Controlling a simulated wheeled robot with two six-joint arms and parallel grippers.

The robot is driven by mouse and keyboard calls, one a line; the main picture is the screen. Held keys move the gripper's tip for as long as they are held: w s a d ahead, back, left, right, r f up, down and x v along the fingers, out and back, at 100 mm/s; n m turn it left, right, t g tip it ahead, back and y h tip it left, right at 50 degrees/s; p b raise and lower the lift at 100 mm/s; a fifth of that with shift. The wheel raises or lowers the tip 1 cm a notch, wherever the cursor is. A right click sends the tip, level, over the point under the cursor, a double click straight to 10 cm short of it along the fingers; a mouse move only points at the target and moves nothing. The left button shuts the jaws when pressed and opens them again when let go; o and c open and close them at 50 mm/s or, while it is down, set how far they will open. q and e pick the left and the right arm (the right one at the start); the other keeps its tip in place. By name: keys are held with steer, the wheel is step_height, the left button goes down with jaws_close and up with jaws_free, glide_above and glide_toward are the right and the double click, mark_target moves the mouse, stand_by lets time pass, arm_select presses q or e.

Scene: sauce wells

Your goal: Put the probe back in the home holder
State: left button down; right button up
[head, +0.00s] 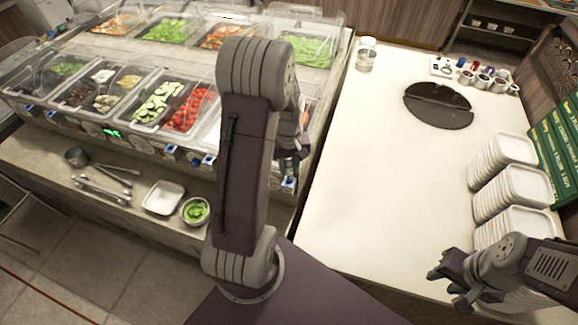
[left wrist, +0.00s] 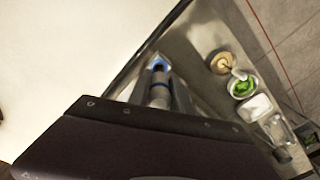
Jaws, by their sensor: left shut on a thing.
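My left gripper (head: 292,152) hangs at the right end of the salad counter's front, partly hidden behind my left arm in the head view. In the left wrist view it is shut on the probe (left wrist: 158,92), a grey cylinder with a dark blue band. A bright blue spot shows just beyond the probe there; I cannot tell whether it belongs to the probe or to a holder. Small blue-marked fittings (head: 171,151) line the counter front; I cannot tell which is the home holder. My right gripper (head: 452,277) is open and empty by the plates.
The salad counter (head: 45,120) holds several food wells under clear lids. Its lower ledge carries tongs (head: 102,190), a white dish (head: 163,197) and a bowl of greens (head: 195,211). Plate stacks (head: 490,205) stand right on the white counter (head: 350,200), whose middle is clear.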

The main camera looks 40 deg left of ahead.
mark_target(289, 160)
arm_select(q)
steer(key=shift+f, duration=0.15)
steer(key=shift+f+b, duration=0.85)
steer(key=shift+f, duration=0.2)
steer(key=shift+f, duration=0.15)
steer(key=shift+f+b, duration=1)
steer(key=shift+f, duration=0.15)
steer(key=c, duration=1.1)
jaws_free()
step_height(289, 160, up, 9)
steer(key=shift+r+b, duration=0.1)
steer(key=shift+b, duration=0.5)
